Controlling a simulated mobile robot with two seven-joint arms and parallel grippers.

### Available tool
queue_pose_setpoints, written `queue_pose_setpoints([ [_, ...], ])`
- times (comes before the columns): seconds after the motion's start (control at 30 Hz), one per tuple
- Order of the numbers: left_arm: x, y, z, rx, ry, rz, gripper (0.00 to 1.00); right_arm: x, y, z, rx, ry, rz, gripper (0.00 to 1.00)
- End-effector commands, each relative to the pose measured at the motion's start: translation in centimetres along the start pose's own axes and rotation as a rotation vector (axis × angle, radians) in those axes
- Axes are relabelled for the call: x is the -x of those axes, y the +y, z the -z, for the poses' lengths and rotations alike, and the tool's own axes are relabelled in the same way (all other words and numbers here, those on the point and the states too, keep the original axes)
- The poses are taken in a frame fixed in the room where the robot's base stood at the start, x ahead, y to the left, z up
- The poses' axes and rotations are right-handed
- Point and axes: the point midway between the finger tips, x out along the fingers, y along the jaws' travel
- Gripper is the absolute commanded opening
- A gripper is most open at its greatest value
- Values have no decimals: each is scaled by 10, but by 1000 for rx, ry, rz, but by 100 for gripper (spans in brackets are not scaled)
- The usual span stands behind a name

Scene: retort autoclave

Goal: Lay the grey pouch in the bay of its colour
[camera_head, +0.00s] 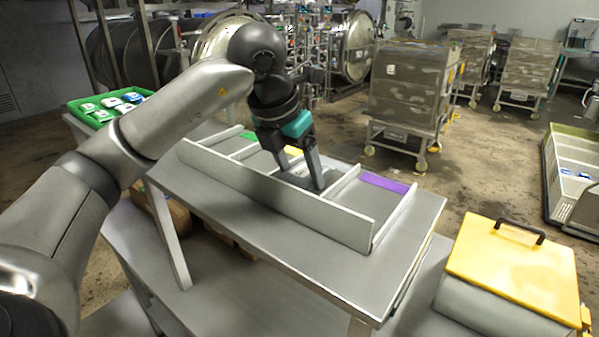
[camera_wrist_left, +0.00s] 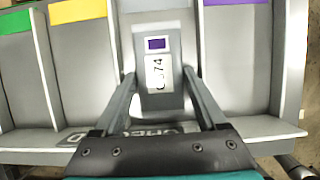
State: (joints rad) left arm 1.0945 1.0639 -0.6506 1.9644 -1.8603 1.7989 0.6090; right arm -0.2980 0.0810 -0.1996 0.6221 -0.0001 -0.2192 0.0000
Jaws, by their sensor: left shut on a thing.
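The grey pouch (camera_wrist_left: 158,85) shows in the left wrist view, with a white label reading C-74 and a small purple square. My left gripper (camera_head: 303,178) is shut on it, one finger at each side; it also shows in the left wrist view (camera_wrist_left: 160,104). The fingers reach down into the bay with a grey band (camera_wrist_left: 157,5), between the yellow-banded bay (camera_wrist_left: 82,60) and the purple-banded bay (camera_wrist_left: 237,65). I cannot tell whether the pouch touches the bay floor. The divided rack (camera_head: 270,195) stands on the grey table. My right gripper is not in view.
A green tray (camera_head: 73,105) with several pouches is behind my left arm. The green-banded bay (camera_wrist_left: 20,80) is at the far left of the rack. A yellow-lidded box (camera_head: 510,262) stands at the right. The table front (camera_head: 290,270) is clear.

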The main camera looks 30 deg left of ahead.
Motion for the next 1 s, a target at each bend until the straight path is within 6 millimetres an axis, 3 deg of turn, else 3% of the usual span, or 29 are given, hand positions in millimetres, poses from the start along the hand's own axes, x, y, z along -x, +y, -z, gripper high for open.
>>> queue_pose_setpoints([
  [0.43,-9,0,4,0,-2,0,15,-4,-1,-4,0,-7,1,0],
  [0.47,-8,0,3,0,-1,0,77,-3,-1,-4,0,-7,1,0],
  [0.53,-8,0,3,0,-1,0,85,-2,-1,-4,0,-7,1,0],
  [0.87,-5,0,2,0,-1,1,87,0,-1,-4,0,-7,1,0],
  [1.0,11,0,1,-1,-6,0,87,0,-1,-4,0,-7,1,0],
])
